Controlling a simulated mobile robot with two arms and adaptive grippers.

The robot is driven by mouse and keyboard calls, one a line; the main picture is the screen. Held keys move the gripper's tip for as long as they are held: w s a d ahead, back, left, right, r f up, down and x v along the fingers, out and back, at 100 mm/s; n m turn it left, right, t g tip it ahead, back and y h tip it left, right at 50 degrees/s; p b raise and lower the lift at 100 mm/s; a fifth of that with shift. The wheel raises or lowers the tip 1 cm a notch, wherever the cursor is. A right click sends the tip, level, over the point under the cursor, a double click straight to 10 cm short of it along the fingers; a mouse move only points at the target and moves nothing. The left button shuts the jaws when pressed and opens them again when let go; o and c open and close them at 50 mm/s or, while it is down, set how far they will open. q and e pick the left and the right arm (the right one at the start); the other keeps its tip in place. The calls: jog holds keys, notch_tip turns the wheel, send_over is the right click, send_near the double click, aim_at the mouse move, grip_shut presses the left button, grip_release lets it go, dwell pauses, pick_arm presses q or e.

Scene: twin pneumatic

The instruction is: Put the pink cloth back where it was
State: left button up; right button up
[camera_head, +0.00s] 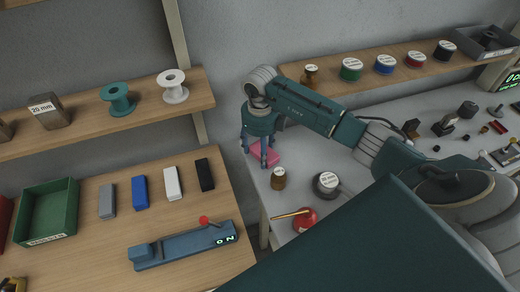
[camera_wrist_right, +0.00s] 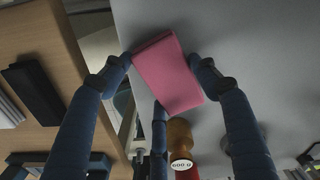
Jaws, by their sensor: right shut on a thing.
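The pink cloth (camera_head: 270,155) is a small flat folded block near the left edge of the grey table. My right gripper (camera_head: 258,158) is over it, pointing down, and partly covers it. In the right wrist view the cloth (camera_wrist_right: 168,73) sits between the dark blue fingers, which are shut on it. I cannot tell whether it touches the table top. My left gripper is not in view.
A brown bottle (camera_head: 278,179), a round dark weight (camera_head: 326,184) and a red round thing (camera_head: 305,220) stand close by on the grey table (camera_head: 345,160). Left, across a gap, a wooden bench (camera_head: 90,250) holds several coloured blocks, a green bin (camera_head: 47,212) and a blue device (camera_head: 185,247).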

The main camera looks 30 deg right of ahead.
jog(key=shift+f, duration=0.2)
jog(key=o, duration=1)
jog(key=shift+r, duration=0.1)
jog(key=shift+r, duration=0.55)
jog(key=shift+r+b, duration=2.05)
jog(key=shift+r, duration=3.55)
